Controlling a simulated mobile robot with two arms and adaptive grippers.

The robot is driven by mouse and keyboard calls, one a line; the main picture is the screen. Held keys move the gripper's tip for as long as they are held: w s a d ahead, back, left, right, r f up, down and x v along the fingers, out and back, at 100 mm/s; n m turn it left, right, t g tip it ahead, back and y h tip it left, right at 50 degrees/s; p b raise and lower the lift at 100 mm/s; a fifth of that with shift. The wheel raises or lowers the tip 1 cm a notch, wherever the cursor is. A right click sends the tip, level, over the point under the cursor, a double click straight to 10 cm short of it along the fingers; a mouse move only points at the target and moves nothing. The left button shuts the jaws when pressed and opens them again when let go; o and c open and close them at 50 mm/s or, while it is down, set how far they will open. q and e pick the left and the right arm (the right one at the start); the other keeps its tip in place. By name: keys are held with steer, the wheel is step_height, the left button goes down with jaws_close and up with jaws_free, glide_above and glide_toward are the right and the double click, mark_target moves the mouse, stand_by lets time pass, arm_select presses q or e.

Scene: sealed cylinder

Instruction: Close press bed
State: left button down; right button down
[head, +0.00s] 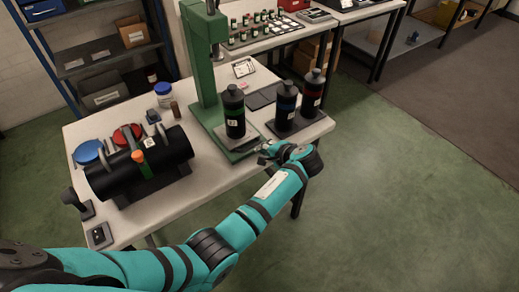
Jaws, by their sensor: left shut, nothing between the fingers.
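The green press (206,85) stands on the white table, its column rising at the back. Its bed (222,137) is a flat plate low at the front, and a black bottle with a green label (234,112) stands upright on it. My left gripper (266,154) is shut and empty at the bed's right front corner, close to the bed's edge. I cannot tell whether it touches the bed. How far the bed is slid out is hard to tell. My right gripper is not in view.
Two black bottles, one blue-banded (286,107) and one red-banded (311,94), stand on a dark tray right of the press. A large black cylinder (140,165) lies in a cradle at the left. Blue and red lids (128,136) lie behind it. The table's front right edge is near my gripper.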

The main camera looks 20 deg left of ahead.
mark_target(246, 133)
arm_select(q)
steer(key=shift+w, duration=0.1)
steer(key=shift+d+r, duration=0.1)
steer(key=w+a, duration=0.1)
steer(key=a, duration=0.1)
steer(key=w+a, duration=0.2)
steer(key=w+a+b, duration=0.1)
steer(key=w+a, duration=0.1)
steer(key=shift+a, duration=0.2)
steer(key=shift+w+a, duration=0.2)
steer(key=shift+a, duration=0.1)
steer(key=shift+r, duration=0.1)
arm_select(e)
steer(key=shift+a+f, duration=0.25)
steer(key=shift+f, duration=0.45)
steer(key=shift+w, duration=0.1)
